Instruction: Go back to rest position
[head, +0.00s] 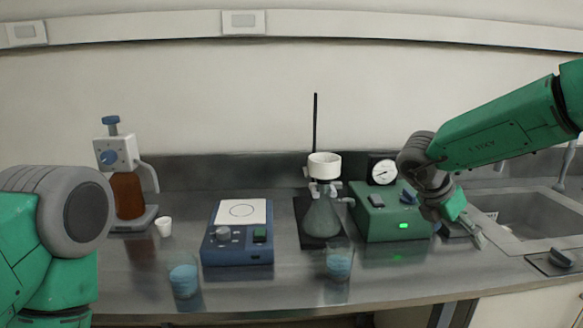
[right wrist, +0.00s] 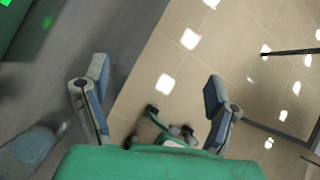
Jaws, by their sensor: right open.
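My right gripper (head: 474,236) hangs at the end of the green right arm, to the right of the green pump box (head: 395,212) and in front of the sink. In the right wrist view its two blue-grey fingers stand wide apart (right wrist: 155,78) with nothing between them. Below them lie the bench edge and the floor. My left arm shows at the lower left of the head view, but its gripper is out of frame.
A bottle dispenser (head: 127,193), small white cup (head: 164,227), blue stirrer (head: 238,246), filter flask (head: 322,218) and two beakers of blue liquid (head: 184,278) (head: 339,262) stand on the bench. The sink (head: 520,215) is at right. A beaker shows in the right wrist view (right wrist: 32,146).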

